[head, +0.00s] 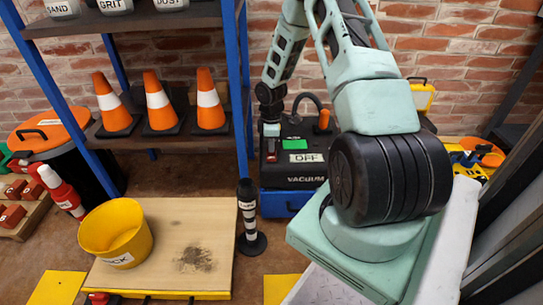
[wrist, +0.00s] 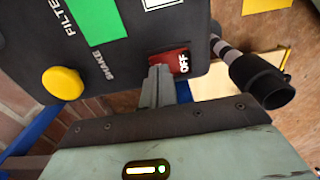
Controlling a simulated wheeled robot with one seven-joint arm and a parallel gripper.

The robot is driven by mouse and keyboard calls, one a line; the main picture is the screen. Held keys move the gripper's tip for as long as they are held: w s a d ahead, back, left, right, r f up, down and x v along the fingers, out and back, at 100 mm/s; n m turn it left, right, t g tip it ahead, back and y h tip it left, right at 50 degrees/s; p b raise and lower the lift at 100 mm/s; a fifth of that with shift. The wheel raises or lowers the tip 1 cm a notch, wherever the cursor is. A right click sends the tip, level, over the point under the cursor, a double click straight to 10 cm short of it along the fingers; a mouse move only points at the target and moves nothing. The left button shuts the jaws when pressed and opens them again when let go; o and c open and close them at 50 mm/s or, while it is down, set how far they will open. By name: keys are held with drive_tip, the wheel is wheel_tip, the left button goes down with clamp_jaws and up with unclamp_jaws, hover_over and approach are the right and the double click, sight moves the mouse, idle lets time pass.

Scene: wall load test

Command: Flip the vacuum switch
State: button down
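The black vacuum (head: 292,182) stands on a blue base by the brick wall, with VACUUM lettering on its front and a green panel and a white OFF label on top. Its red switch (wrist: 163,62) shows in the wrist view with OFF lettering facing the camera; in the head view the red switch (head: 271,153) is small, at the left of the top. My gripper (wrist: 162,72) has its grey fingers together, with tips right at the switch's edge and partly covering it. I cannot tell whether they touch it. In the head view my gripper (head: 271,135) points down over the switch.
A yellow knob (wrist: 62,83) sits on the vacuum's top. A black-and-white hose wand (head: 249,215) stands at the left of the vacuum. A blue-framed shelf (head: 185,138) with orange cones is at left. A yellow bucket (head: 116,232) sits on a wooden board (head: 200,222).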

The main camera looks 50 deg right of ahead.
drive_tip(key=shift+f, duration=0.2)
wheel_tip(320, 180, up, 7)
drive_tip(key=p, duration=0.7)
drive_tip(key=shift+r, duration=0.1)
drive_tip(key=shift+s, duration=0.1)
idle(0.7)
